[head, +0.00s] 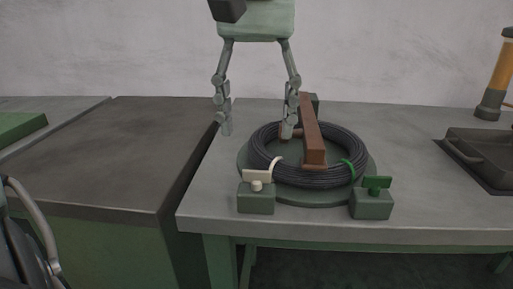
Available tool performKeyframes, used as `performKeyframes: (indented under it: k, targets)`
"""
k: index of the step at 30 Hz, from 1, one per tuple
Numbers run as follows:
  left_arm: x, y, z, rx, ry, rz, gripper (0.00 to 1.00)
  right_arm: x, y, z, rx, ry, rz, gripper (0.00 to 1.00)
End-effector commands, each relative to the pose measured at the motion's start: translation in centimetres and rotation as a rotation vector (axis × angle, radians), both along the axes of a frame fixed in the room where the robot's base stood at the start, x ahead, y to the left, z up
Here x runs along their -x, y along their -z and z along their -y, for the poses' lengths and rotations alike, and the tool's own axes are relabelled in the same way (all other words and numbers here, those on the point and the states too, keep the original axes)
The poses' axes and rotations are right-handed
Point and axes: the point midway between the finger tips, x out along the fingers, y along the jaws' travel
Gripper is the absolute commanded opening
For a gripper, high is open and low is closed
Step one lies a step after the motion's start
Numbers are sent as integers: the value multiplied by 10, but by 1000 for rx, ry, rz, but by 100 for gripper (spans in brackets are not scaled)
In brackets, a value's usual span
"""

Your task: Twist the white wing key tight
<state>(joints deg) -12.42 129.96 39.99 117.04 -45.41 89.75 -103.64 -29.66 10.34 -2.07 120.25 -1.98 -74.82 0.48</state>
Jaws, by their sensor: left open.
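The white wing key (257,176) stands on a small grey-green block (256,203) at the front left of a round base. Its flat wing lies crosswise in the picture, with a small pale stub in front. My left gripper (257,132) hangs down from the top of the picture, open and empty. Its fingers are spread wide, above and behind the white key in the picture. The right fingertip overlaps the left side of a cable coil (262,150); I cannot tell whether they touch. My right gripper is not in view.
A green wing key (377,183) stands on a matching block (370,205) to the right. A brown bar (312,135) crosses the coil. A dark tray (485,160) and an orange-handled tool (505,70) are at the right. The grey bench (410,150) is clear between coil and tray.

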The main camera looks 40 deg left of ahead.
Motion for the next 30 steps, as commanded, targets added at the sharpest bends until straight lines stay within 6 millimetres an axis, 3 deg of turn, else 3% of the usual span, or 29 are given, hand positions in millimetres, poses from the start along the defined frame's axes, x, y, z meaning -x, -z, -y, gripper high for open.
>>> performKeyframes:
  k: [3,9,30]
  targets:
    - [-1,-23,0,1,0,3,59,0,0,0,0,0,0,0]
    - [0,-44,0,0,-1,1,59,0,0,0,0,1,0,0]
    - [0,-47,0,0,0,0,59,0,0,0,1,1,1,0]
